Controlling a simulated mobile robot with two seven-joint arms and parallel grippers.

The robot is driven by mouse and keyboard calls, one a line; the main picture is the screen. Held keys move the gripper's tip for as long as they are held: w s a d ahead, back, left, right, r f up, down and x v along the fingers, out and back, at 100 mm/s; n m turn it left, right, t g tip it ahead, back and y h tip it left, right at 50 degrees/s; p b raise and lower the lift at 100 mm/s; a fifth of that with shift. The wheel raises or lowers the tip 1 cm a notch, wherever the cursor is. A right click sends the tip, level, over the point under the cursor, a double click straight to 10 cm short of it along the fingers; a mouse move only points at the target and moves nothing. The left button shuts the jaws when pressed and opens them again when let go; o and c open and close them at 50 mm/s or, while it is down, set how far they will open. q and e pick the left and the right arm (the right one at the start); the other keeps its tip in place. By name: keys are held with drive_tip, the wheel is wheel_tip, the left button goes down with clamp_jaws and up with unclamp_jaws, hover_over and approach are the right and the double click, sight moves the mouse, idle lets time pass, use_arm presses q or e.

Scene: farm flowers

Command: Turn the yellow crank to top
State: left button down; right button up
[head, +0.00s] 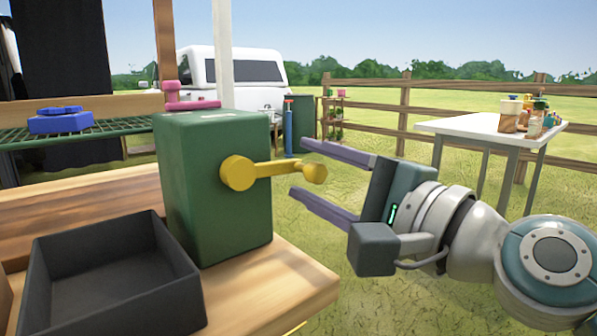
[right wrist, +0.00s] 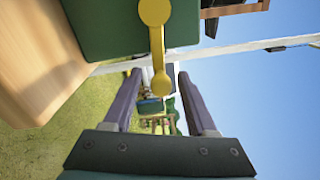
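The yellow crank (head: 272,171) is on the side face of a green box (head: 221,215) on the wooden bench. Its arm points right, roughly level, and ends in a round knob (head: 315,172). My right gripper (head: 296,168) is open, with its two purple fingers pointing left toward the crank. In the right wrist view the crank (right wrist: 157,49) comes down from the box, and its knob shows between the two finger lines, near the tips. I cannot tell whether the fingers touch it. My left gripper is not in view.
A black open tray (head: 110,275) sits on the wooden bench (head: 265,290) in front of the green box. A pink handle (head: 190,104) shows above the box. A white table (head: 490,130) with jars stands farther back right, before a wooden fence (head: 450,93).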

drive_tip(key=v, duration=1)
drive_tip(key=shift+b, duration=0.3)
drive_tip(key=shift+a, duration=0.1)
